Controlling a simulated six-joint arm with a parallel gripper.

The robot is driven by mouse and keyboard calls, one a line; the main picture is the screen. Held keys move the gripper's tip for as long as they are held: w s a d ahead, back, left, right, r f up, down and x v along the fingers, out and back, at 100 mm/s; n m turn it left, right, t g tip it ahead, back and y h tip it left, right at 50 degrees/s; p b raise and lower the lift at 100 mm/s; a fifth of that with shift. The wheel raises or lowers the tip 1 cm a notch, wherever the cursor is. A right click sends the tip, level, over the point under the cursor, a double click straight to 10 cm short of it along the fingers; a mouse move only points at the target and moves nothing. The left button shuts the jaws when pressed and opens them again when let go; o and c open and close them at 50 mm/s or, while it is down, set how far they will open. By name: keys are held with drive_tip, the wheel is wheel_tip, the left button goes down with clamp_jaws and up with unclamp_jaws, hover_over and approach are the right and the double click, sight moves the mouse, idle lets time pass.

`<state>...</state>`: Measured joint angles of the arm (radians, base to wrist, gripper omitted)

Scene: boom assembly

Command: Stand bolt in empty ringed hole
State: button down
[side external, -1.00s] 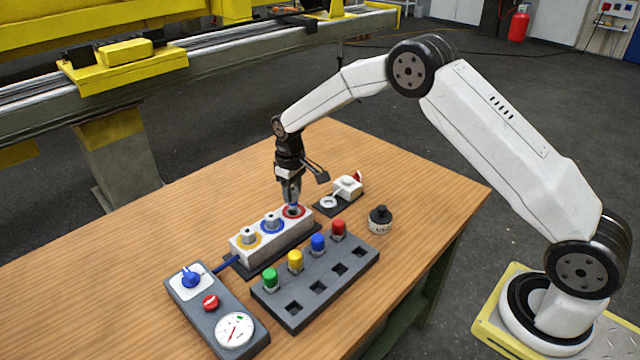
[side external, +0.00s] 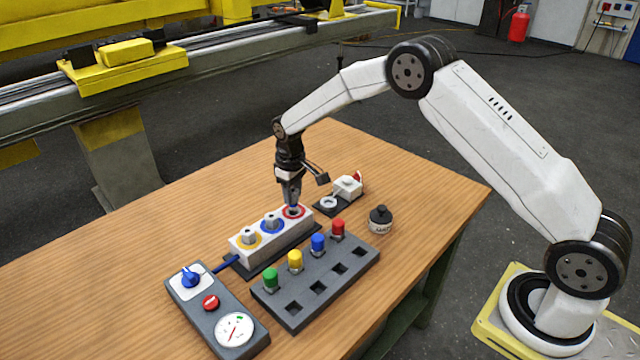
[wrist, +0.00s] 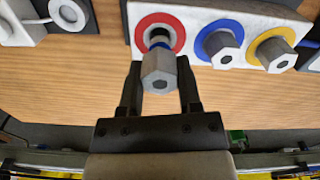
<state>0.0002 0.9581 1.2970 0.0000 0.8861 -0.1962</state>
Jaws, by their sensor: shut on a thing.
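A pale block (side external: 286,236) holds three ringed holes in a row. Grey hex-headed bolts stand in the yellow-ringed hole (side external: 248,239) and the blue-ringed hole (side external: 271,224). My gripper (side external: 292,204) is over the red ring (wrist: 179,33) at the block's far right end. It is shut on a grey hex-headed bolt (wrist: 159,72), seen head-on in the wrist view, with a blue band below the head. The bolt is roughly upright and its lower end is at the red-ringed hole. Part of the dark opening still shows; how deep the bolt sits I cannot tell.
A dark rack (side external: 318,287) with green, yellow, blue and red capped pieces and several square holes stands in front. A gauge box (side external: 217,312) is at the left.

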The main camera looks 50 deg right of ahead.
drive_tip(key=shift+f, duration=1.45)
idle(1.4)
drive_tip(key=shift+c, duration=1)
unclamp_jaws()
drive_tip(key=shift+r, duration=3.5)
